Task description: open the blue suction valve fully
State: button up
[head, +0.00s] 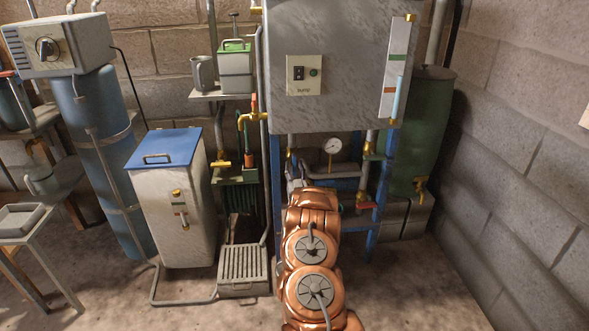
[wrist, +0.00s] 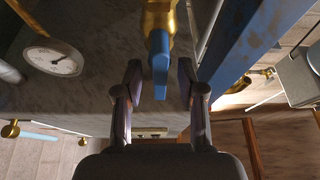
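The blue suction valve shows in the wrist view as a blue lever handle (wrist: 159,62) on a brass body (wrist: 158,18). The lever points down the picture, roughly in line with the brass body. My gripper (wrist: 160,78) is open, with one dark finger on each side of the lever's end. Gaps show between both fingers and the lever, so it is not held. In the head view my copper-coloured arm stands in front of the blue valve and hides it, along with most of my gripper.
A pressure gauge (head: 332,146) is on the pipework beneath the grey tank (head: 330,60). A red-handled valve (head: 366,206) is right of my arm, near the blue frame legs. A green barrel (head: 428,130) stands further right. A blue-lidded bin (head: 172,210) and slatted crate (head: 244,270) are left.

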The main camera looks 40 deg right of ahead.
jog(key=v, duration=1.2)
jog(key=shift+w, duration=0.1)
dwell(0.4)
